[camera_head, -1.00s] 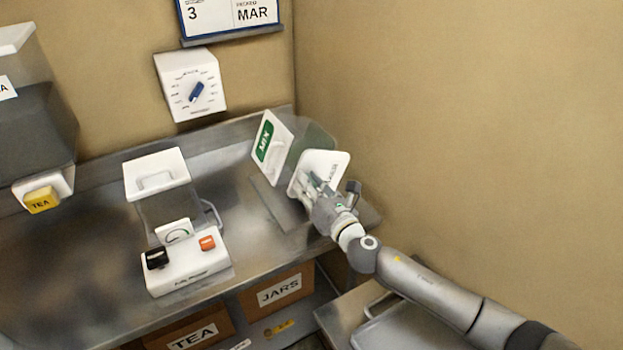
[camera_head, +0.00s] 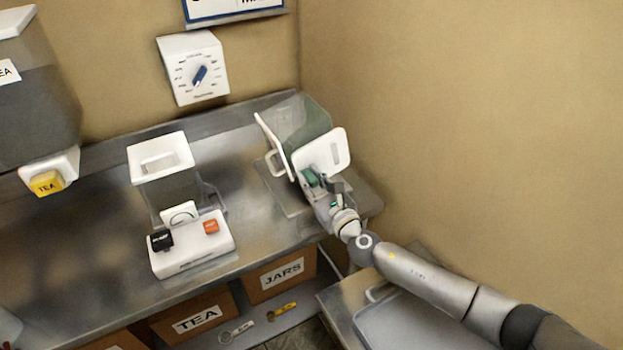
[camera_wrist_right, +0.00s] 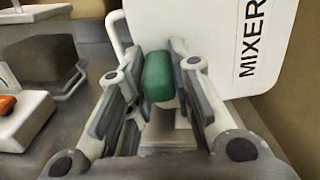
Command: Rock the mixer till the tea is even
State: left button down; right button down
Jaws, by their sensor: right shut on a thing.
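The mixer (camera_head: 298,122) is a clear grey trough between white end plates, standing tilted at the back right of the steel counter. Its near white plate (camera_head: 325,152) reads MIXER in the right wrist view (camera_wrist_right: 232,45). My right gripper (camera_head: 314,178) is at that plate's lower edge. In the right wrist view its fingers (camera_wrist_right: 163,78) are shut on the mixer's green grip (camera_wrist_right: 158,76). The tea inside the mixer cannot be made out clearly. My left gripper is not in view.
A tea dispenser (camera_head: 36,95) with a yellow tap is at far left. A wall dial (camera_head: 193,68) hangs above. The wall is close right of the mixer.

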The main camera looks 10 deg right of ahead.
jog(key=shift+f, duration=0.2)
jog(key=c, duration=1.3)
grip_release()
jog(key=shift+r, duration=0.1)
jog(key=v, duration=1.2)
